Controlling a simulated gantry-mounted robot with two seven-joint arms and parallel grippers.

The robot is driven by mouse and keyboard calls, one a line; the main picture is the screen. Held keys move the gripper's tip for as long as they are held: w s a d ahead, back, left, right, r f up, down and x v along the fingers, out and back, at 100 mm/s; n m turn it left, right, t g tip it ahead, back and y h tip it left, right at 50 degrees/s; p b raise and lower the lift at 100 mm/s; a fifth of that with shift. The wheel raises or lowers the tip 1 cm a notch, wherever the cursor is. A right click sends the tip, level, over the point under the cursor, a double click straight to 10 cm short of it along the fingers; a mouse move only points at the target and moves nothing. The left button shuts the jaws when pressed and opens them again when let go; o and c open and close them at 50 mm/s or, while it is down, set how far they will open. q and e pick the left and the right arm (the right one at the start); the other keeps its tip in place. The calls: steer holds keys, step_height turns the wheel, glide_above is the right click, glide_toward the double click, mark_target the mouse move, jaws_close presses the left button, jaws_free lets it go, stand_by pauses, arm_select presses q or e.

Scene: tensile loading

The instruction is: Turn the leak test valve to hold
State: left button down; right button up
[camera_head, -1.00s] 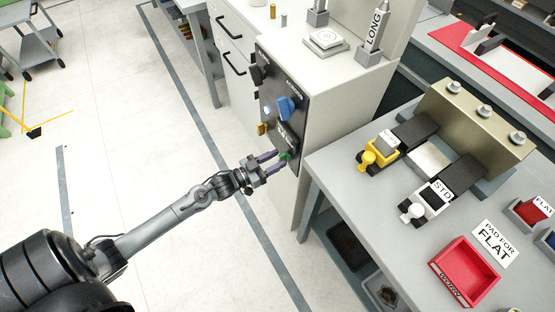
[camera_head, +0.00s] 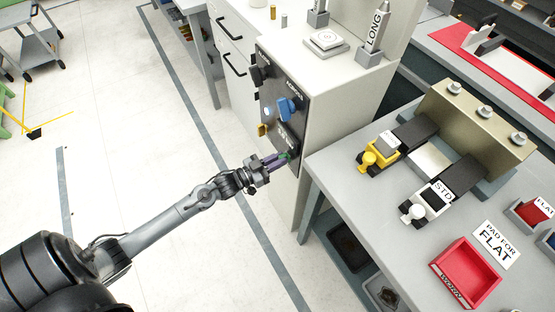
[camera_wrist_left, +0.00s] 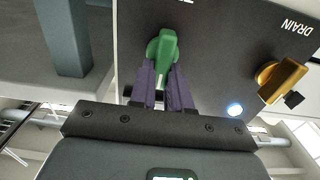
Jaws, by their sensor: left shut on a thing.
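A green valve handle (camera_head: 286,155) sits low on the dark panel (camera_head: 296,112) on the side of the white cabinet. My left gripper (camera_head: 277,161) is at this handle, with its purple fingers on either side. In the left wrist view the green handle (camera_wrist_left: 163,48) stands between the two fingertips (camera_wrist_left: 162,72), and the gripper is shut on it. The label by the green handle is mostly hidden or too small to read. My right gripper is not in view.
The panel also has a blue knob (camera_head: 289,108), a black knob (camera_head: 260,70) and a gold handle (camera_head: 263,129) marked DRAIN in the wrist view. The grey bench (camera_head: 340,190) stands just right of the arm.

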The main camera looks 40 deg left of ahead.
arm_select(q)
steer(key=shift+s+d+f+m+p, duration=0.2)
steer(key=shift+m+p, duration=0.45)
steer(key=shift+m, duration=2.35)
steer(key=shift+w+d+f+m+p, duration=0.1)
steer(key=shift+d+f+m+p, duration=0.4)
steer(key=shift+m, duration=2.5)
steer(key=shift+s+f+m+p, duration=0.15)
steer(key=shift+m+p, duration=0.65)
steer(key=shift+m, duration=2.2)
steer(key=c, duration=1.1)
jaws_free()
steer(key=shift+r, duration=0.1)
